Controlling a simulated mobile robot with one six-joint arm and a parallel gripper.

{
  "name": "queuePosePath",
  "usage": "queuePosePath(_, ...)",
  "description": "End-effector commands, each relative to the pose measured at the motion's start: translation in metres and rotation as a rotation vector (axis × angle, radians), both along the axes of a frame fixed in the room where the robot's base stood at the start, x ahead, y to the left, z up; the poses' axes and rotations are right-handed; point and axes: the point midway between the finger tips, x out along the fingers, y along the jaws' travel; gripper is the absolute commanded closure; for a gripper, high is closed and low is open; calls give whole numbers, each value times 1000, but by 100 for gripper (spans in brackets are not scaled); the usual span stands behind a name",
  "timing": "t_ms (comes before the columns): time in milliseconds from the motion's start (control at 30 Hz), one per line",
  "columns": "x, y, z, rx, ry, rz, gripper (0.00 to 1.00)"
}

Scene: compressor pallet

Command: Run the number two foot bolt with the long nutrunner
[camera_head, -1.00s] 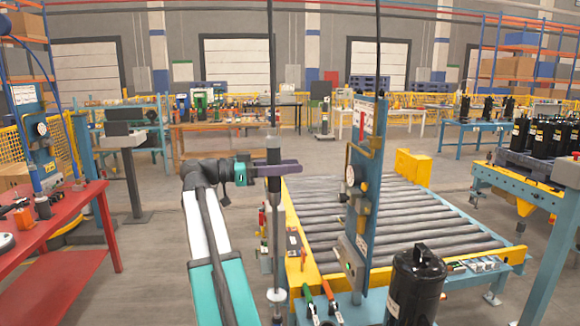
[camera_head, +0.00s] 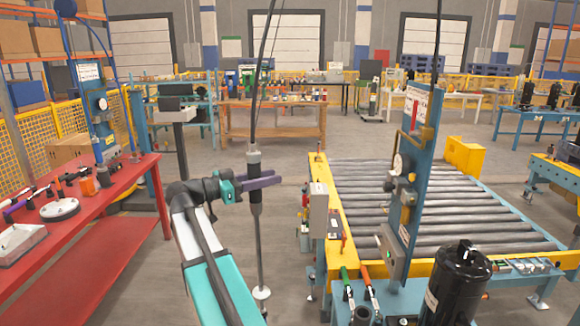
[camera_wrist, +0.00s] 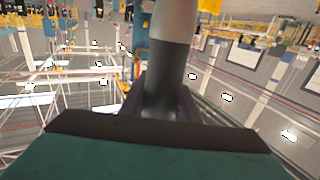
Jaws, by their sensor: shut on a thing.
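My gripper (camera_head: 258,184) has purple fingers closed around the long nutrunner (camera_head: 254,206). The nutrunner hangs upright from a cable, and its thin shaft runs down to a pale disc near the floor. In the wrist view the nutrunner's grey and black body (camera_wrist: 168,75) fills the space between the dark fingers. A black compressor (camera_head: 452,290) stands at the lower right, apart from the nutrunner, and its foot is cut off by the frame's edge. I cannot make out a number two foot bolt.
A roller conveyor (camera_head: 440,208) with a yellow edge and a blue gauge post (camera_head: 410,170) lies to the right. A red tool bench (camera_head: 105,245) stands on the left. Open floor lies between the bench and the conveyor, around the nutrunner.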

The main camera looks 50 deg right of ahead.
Motion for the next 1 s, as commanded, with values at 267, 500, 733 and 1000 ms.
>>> queuePosePath(267, 42, 49, -23, -4, 1, 141, 100)
queuePosePath(500, 73, 93, -45, -3, 3, 259, 100)
queuePosePath(733, 97, 138, -66, -4, 1, 373, 100)
queuePosePath(1000, 120, 193, -90, -3, 2, 508, 100)
